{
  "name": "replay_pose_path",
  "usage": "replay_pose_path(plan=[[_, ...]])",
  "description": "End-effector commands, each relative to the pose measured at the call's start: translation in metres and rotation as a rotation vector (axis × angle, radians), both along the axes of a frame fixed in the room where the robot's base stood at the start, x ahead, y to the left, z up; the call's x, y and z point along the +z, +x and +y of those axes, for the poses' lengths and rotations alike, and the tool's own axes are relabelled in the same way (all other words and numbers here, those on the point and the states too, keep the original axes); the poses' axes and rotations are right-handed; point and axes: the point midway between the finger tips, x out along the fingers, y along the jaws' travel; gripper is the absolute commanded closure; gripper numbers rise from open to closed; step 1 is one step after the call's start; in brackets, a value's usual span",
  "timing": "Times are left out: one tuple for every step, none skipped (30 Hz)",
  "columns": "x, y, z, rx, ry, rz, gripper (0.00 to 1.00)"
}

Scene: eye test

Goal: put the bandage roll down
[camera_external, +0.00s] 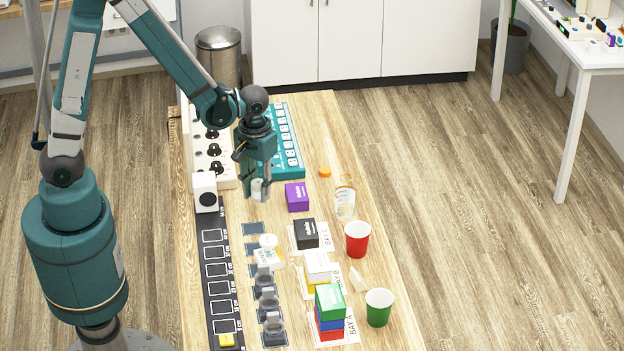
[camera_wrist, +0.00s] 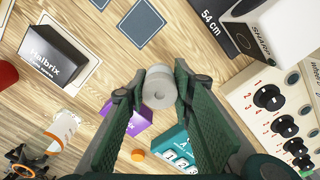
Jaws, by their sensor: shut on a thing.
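The bandage roll (camera_external: 260,190) is a small off-white cylinder with a hole in its end. It also shows in the wrist view (camera_wrist: 157,92), between the two green fingers. My gripper (camera_external: 255,179) is shut on the roll, with one finger on each side. The gripper points down over the wooden table (camera_external: 375,310), left of the purple box (camera_external: 297,197). I cannot tell whether the roll touches the table or hangs just above it.
A white device (camera_external: 205,192) stands close on the left, and the teal numbered tray (camera_external: 289,140) lies behind. A clear bottle (camera_external: 345,203), black box (camera_external: 306,234), red cup (camera_external: 357,239) and green cup (camera_external: 378,307) stand to the right and front. Some bare wood lies around the gripper.

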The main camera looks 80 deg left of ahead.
Motion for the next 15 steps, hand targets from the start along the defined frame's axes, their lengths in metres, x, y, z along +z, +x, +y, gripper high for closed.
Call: replay_pose_path(plan=[[0.0, 0.0, 0.0, 0.0, 0.0, 0.0, 0.84], [0.0, 0.0, 0.0, 0.0, 0.0, 0.0, 0.84], [0.0, 0.0, 0.0, 0.0, 0.0, 0.0, 0.84], [-0.001, 0.0, 0.0, 0.0, 0.0, 0.0, 0.84], [-0.001, 0.0, 0.0, 0.0, 0.0, 0.0, 0.84], [-0.003, 0.0, 0.0, 0.0, 0.0, 0.0, 0.84], [-0.005, 0.0, 0.0, 0.0, 0.0, 0.0, 0.84], [-0.007, 0.0, 0.0, 0.0, 0.0, 0.0, 0.84], [-0.01, 0.0, 0.0, 0.0, 0.0, 0.0, 0.84], [-0.012, 0.0, 0.0, 0.0, 0.0, 0.0, 0.84], [-0.015, 0.0, 0.0, 0.0, 0.0, 0.0, 0.84], [-0.02, 0.0, 0.0, 0.0, 0.0, 0.0, 0.84], [-0.023, 0.0, 0.0, 0.0, 0.0, 0.0, 0.84], [-0.026, 0.001, 0.0, 0.0, 0.0, 0.0, 0.84], [-0.03, 0.0, 0.0, 0.0, 0.0, 0.0, 0.84]])
